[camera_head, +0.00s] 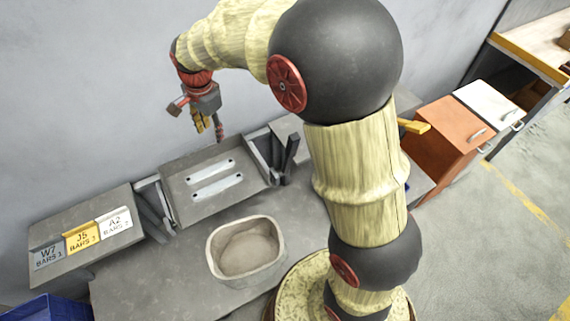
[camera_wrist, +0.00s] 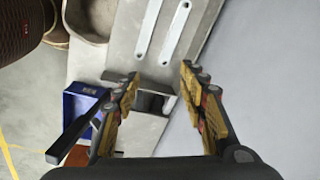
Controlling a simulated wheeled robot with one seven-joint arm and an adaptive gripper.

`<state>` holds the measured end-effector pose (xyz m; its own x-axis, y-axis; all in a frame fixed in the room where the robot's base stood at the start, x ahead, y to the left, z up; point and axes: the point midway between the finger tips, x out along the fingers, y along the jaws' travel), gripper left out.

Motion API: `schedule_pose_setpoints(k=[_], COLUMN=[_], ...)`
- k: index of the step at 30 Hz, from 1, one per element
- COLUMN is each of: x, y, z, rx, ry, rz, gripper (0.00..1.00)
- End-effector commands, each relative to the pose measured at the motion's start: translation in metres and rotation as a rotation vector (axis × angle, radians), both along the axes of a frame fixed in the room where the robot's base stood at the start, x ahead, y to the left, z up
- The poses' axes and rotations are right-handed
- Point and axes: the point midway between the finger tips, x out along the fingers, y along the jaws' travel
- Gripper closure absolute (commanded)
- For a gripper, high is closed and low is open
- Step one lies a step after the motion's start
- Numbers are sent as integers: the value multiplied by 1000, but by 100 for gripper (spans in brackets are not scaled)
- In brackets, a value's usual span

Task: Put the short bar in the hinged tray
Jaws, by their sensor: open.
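Two pale metal bars lie side by side on a grey tilted tray (camera_head: 178,197) in the middle of the bench: a far bar (camera_head: 211,167) and a near bar (camera_head: 217,187). I cannot tell which is shorter. The tray sits between dark side brackets; I see no other tray that is clearly hinged. My gripper (camera_head: 209,127) is open and empty, above and behind the tray near the wall; its fingers (camera_wrist: 160,75) show apart in the wrist view.
A grey tub (camera_head: 214,261) stands in front of the tray. A sloped panel (camera_head: 60,259) with labels W7, J5 and A2 is at the left. A blue bin (camera_head: 45,309) is lower left. Orange (camera_head: 436,133) and white cabinets stand right, beyond my arm. The wall is close behind.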

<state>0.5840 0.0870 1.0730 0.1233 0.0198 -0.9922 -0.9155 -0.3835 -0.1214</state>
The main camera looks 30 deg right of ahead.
Motion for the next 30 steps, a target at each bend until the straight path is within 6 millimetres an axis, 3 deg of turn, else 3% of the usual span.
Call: schedule_pose_setpoints(k=[3,12,21,25,30], x=[-37,-139,-240,-269,-287], y=[-18,-55,-79,-85,-88], z=[42,107,124,120,116], rx=[-19,-114,-268,-329,-370], ry=[-58,-189,-297,-322,-336], rz=[151,543,916,1033,1111], gripper=[58,58,58,58,58])
